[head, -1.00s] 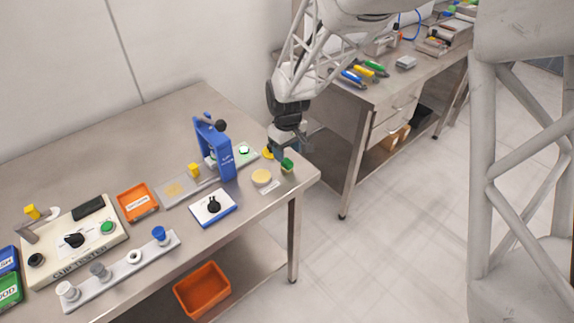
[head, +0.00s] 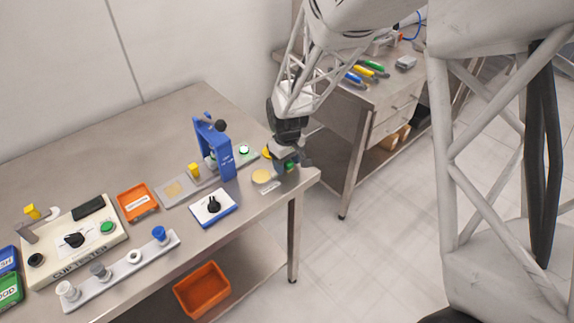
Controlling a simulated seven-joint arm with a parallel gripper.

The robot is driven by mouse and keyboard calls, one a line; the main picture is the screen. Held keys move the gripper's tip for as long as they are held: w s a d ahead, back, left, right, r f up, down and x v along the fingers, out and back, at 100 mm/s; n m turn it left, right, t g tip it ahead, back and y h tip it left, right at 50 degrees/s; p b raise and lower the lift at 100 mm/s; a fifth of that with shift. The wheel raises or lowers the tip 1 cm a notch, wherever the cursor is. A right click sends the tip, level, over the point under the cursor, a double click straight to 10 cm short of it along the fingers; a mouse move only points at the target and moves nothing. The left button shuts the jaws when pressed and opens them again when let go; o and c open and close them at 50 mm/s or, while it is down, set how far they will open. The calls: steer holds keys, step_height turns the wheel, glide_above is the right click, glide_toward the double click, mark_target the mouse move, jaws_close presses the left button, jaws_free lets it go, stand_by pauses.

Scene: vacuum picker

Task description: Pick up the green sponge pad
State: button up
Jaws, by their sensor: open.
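The green sponge pad (head: 290,166) is at the right end of the steel table, close to its edge. Only a small part of it shows. My gripper (head: 287,160) is low over that table end, with its dark fingers around or just beside the pad. The gripper is open. The fingers hide much of the pad, and I cannot tell whether they touch it.
A pale yellow round pad (head: 262,176) lies just left of my gripper. A yellow round piece (head: 267,153) is just behind it. A blue press (head: 214,147) stands further left, and a blue-and-white box with a black knob (head: 213,207) is in front.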

mark_target(287, 162)
stand_by(0.4)
steer(key=c, duration=1.1)
steer(key=shift+o, duration=0.2)
steer(key=shift+r, duration=0.15)
steer(key=shift+r, duration=1.45)
steer(key=shift+s+d+r, duration=0.1)
steer(key=shift+s+r, duration=0.15)
steer(key=shift+r, duration=0.05)
steer(key=s+d+r, duration=0.1)
steer(key=s+d, duration=0.4)
steer(key=s, duration=0.9)
steer(key=shift+s+d+r, duration=0.15)
steer(key=shift+s+d, duration=0.05)
